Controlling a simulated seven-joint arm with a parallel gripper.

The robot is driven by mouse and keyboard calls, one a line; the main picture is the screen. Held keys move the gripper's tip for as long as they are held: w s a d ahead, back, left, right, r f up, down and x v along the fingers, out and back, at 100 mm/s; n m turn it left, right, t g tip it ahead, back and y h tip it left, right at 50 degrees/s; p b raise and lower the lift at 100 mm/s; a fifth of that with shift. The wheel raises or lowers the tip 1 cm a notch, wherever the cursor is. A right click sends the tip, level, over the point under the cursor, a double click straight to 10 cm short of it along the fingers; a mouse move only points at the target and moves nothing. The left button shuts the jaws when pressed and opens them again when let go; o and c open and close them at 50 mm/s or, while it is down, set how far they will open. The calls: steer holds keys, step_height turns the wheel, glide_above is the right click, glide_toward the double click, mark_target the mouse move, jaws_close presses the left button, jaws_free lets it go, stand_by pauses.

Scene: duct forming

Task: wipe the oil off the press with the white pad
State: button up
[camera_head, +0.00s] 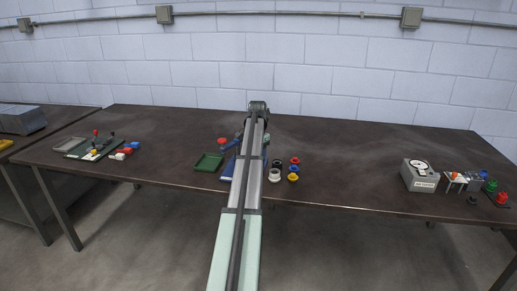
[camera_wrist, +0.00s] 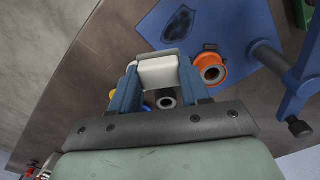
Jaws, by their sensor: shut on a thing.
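My gripper (camera_wrist: 158,75) is shut on the white pad (camera_wrist: 160,71), which sits between its two blue fingers in the wrist view. The press (camera_wrist: 222,28) is a blue plate with a blue frame and a dark screw bar at the right. A dark oil patch (camera_wrist: 180,23) lies on the plate, just beyond the pad in the picture. I cannot tell whether the pad touches the plate. In the head view the press (camera_head: 228,170) is partly hidden behind my arm, and the gripper and pad cannot be made out.
An orange ring (camera_wrist: 210,69) is close to the right finger, and a dark ring (camera_wrist: 166,101) shows between the fingers. A green tray (camera_head: 208,163) lies left of the press. Several coloured rings (camera_head: 294,169) stand right of my arm. A grey box (camera_head: 420,175) is farther right.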

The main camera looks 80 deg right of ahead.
steer(key=shift+m, duration=1.1)
steer(key=shift+f, duration=0.1)
